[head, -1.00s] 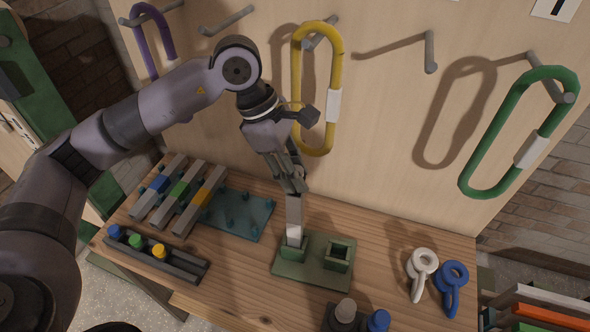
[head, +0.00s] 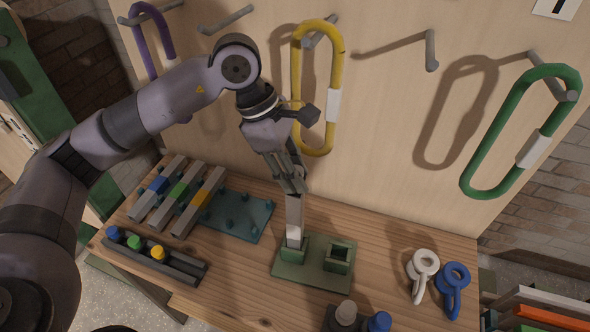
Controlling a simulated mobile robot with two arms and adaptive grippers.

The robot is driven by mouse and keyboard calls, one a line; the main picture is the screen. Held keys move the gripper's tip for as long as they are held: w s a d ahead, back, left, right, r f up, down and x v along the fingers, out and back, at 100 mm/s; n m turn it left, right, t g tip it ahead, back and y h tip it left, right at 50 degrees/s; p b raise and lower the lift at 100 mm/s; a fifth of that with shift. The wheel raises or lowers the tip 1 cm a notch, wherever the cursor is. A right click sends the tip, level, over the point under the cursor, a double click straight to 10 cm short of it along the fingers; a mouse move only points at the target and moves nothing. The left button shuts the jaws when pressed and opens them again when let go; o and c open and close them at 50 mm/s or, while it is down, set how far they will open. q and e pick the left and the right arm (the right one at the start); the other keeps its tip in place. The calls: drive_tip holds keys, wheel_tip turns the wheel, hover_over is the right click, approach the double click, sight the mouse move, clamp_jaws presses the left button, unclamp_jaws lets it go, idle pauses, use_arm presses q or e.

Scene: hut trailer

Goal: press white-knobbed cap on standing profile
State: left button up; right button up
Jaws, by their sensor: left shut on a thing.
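The grey profile with a white band (head: 294,222) stands upright in one socket of the green base (head: 290,270). My left gripper (head: 297,187) is right at the top of this profile, pointing down, with its fingers closed. The white-knobbed cap is hidden between the fingers at the profile's top end; I cannot tell whether it is fully seated. My right gripper is not in view.
A dark rack (head: 185,268) holds blue, green and yellow-knobbed caps. Several banded profiles (head: 180,192) lie at the left beside a teal pegged plate (head: 238,222). White (head: 423,265) and blue (head: 453,280) ringed pieces lie at the right. A yellow carabiner (head: 298,85) hangs behind my gripper.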

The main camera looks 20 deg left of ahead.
use_arm(q)
drive_tip(key=shift+f+b, duration=0.2)
drive_tip(key=shift+b, duration=0.25)
drive_tip(key=shift+b, duration=0.35)
idle(0.7)
idle(0.3)
drive_tip(key=o, duration=1)
drive_tip(key=o, duration=0.5)
drive_tip(key=shift+r, duration=0.1)
